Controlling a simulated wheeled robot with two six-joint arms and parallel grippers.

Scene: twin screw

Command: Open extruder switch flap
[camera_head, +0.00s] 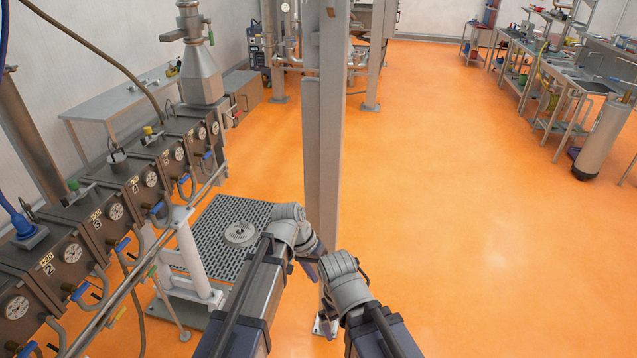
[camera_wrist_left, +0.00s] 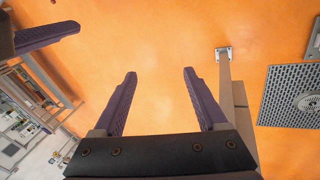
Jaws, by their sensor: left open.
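The extruder (camera_head: 105,209), a row of dark grey barrel blocks with round gauges and numbered labels, runs along the left side of the head view. I cannot make out the switch flap in either view. My left gripper (camera_wrist_left: 160,73) is open and empty, its two purple fingers apart over bare orange floor. In the head view my left arm comes up at the bottom centre, right of the extruder and well apart from it. Part of my right gripper, a purple finger, shows at the left wrist view's upper left edge; its other finger is out of frame.
A tall grey post (camera_head: 326,120) stands close beyond my arms, its foot plate (camera_wrist_left: 223,54) on the floor. Workbenches (camera_head: 545,70) stand far right. The orange floor at right is clear.

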